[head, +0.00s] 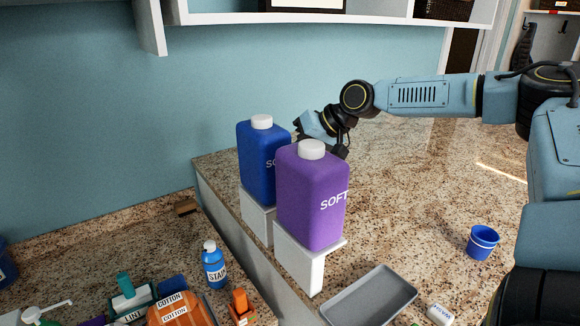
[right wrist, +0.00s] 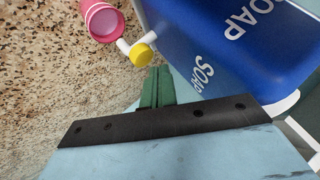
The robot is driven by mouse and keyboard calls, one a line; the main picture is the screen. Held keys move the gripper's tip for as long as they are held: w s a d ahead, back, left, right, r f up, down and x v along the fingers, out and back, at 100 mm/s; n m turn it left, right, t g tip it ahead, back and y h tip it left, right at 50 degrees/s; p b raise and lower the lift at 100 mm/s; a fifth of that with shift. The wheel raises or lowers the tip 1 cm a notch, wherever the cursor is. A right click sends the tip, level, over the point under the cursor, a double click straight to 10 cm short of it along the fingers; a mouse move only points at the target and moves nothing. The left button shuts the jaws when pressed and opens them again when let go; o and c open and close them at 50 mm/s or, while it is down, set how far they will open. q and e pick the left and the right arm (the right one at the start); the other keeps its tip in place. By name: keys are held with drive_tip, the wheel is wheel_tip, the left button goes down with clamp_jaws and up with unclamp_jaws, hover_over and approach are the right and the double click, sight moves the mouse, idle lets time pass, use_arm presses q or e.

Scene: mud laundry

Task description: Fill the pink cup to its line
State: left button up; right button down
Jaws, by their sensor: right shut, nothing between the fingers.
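The pink cup (right wrist: 100,20) shows at the top of the right wrist view, cut off by the frame edge. Its level and line cannot be made out. It is hidden in the head view. Beside it is a white spout with a yellow knob (right wrist: 141,54), on the blue SOAP jug (right wrist: 228,45). This blue jug (head: 257,150) stands on a white stand in the head view. My right gripper (right wrist: 158,74) is shut and empty, its green fingertips just below the yellow knob; contact cannot be told. In the head view it is partly hidden behind the jugs. My left gripper is not in view.
A purple SOFT jug (head: 312,205) on a white stand is in front of the blue jug. Bottles crowd the lower left. The right counter is mostly clear.

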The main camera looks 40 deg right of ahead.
drive_tip(key=shift+r+p, duration=1.75)
drive_tip(key=shift+r, duration=0.8)
drive_tip(key=shift+f, duration=0.1)
